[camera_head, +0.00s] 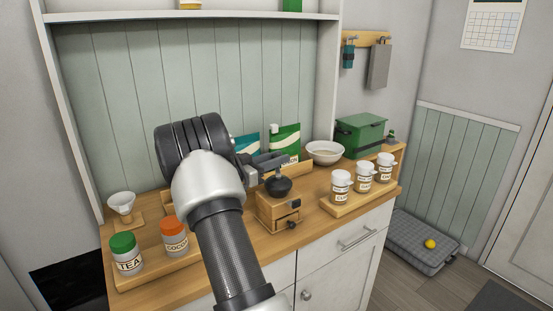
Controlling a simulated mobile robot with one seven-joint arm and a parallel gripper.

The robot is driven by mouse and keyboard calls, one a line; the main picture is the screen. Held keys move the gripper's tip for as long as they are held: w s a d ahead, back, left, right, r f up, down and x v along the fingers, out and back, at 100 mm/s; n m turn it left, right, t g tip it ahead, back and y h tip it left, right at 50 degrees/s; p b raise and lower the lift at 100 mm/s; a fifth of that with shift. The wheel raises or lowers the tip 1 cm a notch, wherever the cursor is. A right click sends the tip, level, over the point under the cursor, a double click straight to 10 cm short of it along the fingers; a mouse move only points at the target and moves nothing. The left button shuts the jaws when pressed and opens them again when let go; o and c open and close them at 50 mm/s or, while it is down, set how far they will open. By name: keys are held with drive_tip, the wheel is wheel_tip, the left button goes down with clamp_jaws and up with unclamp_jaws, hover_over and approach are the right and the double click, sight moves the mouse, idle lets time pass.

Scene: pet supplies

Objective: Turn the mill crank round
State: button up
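The mill (278,212) is a wooden box with a dark dome on top and a small drawer at its front. It stands on the wooden counter near the middle of the view. My gripper (272,162) is just above the mill's dome, reaching in from the left. I cannot make out the crank; the gripper and the arm may cover it. The fingers are small and seen from the side, so I cannot tell whether they are open, shut or touching the crank.
Tea (125,254) and cocoa (174,237) jars stand on a tray at left, near a white dripper (122,204). Right of the mill are several labelled white jars on a wooden tray (335,208), a bowl (324,153) and a green box (360,136). Bags (285,140) stand behind.

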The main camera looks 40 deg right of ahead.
sight(277, 154)
drive_tip(key=o, duration=0.4)
drive_tip(key=shift+d+r, duration=0.1)
wheel_tip(277, 154, up, 10)
drive_tip(key=shift+p, duration=0.65)
